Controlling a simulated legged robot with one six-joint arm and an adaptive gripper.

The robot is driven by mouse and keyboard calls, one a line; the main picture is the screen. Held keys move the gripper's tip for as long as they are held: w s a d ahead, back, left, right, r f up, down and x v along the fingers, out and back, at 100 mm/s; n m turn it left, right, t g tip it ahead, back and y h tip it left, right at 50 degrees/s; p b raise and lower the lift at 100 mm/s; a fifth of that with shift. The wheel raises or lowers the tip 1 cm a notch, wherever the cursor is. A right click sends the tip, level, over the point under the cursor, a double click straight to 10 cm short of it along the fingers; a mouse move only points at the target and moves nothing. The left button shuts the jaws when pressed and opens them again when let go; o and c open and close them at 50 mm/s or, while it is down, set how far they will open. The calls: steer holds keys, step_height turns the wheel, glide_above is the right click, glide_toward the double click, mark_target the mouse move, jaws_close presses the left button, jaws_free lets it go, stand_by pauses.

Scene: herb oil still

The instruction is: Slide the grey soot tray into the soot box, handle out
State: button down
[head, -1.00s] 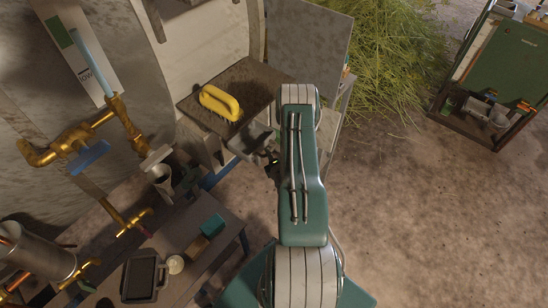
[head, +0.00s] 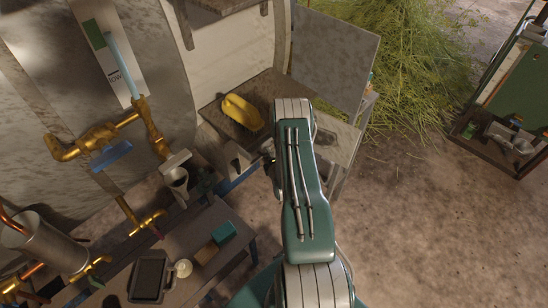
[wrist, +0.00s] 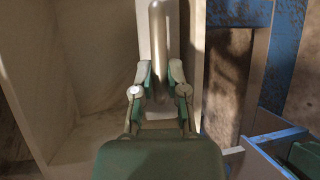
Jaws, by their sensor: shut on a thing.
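In the wrist view, my gripper (wrist: 158,92) is shut on a smooth grey metal bar (wrist: 157,45), which looks like the soot tray's handle. The bar points away from me between the fingers. The tray's body cannot be made out clearly. Pale walls of an open box-like space (wrist: 85,85) lie left of and beyond the fingers; I cannot tell for sure that this is the soot box. In the head view, my gripper (head: 268,160) is mostly hidden by my arm, low beside the shelf with the yellow brush.
The yellow brush (head: 240,112) lies on the shelf. Brass pipes (head: 150,130) and a bench with a black pan-like item (head: 151,277) and teal block (head: 224,232) are at left. Blue framework (wrist: 287,50) is right of my gripper.

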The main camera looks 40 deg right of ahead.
mark_target(262, 150)
steer(key=shift+w+a+f, duration=0.15)
steer(key=shift+w+f, duration=0.05)
steer(key=shift+w, duration=1.15)
steer(key=shift+w+a+f, duration=0.1)
steer(key=shift+w+f, duration=0.1)
steer(key=shift+w, duration=1.1)
jaws_free()
steer(key=shift+f, duration=0.1)
steer(key=shift+s, duration=0.15)
steer(key=shift+s+d, duration=0.1)
steer(key=shift+s, duration=0.5)
steer(key=s, duration=1.2)
steer(key=shift+s+d+r, duration=0.25)
steer(key=shift+d+r, duration=0.05)
steer(key=shift+d, duration=0.15)
